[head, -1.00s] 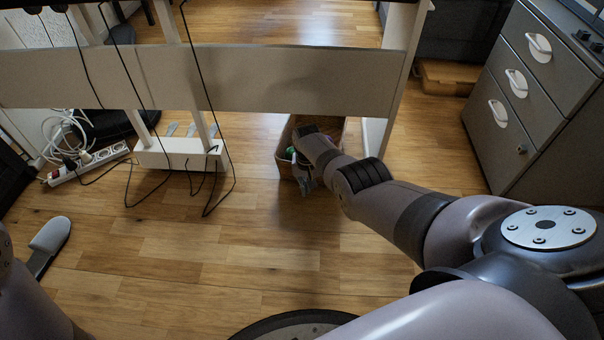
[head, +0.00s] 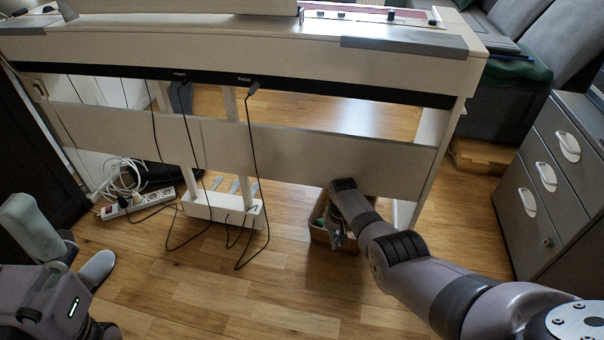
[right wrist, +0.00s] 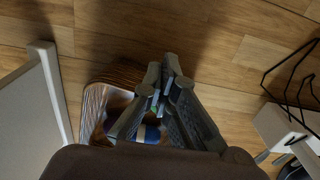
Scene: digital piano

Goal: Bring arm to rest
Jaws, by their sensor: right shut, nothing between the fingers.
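My right arm reaches from the lower right toward the piano's underside in the head view. My right gripper (head: 337,240) points down at a small brown box (head: 322,238) on the floor, and the arm partly hides both. In the right wrist view, the gripper's fingertips (right wrist: 167,70) are together with nothing between them, and the striped wooden box (right wrist: 97,104) lies beneath. A blue item and a bit of green show in the box behind the fingers. Part of my left arm shows at the lower left of the head view; its gripper is not seen.
The white digital piano (head: 210,50) and its back panel (head: 320,150) stand close above the right gripper. Cables hang to the pedal unit (head: 222,212). A grey drawer cabinet (head: 550,180) stands right.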

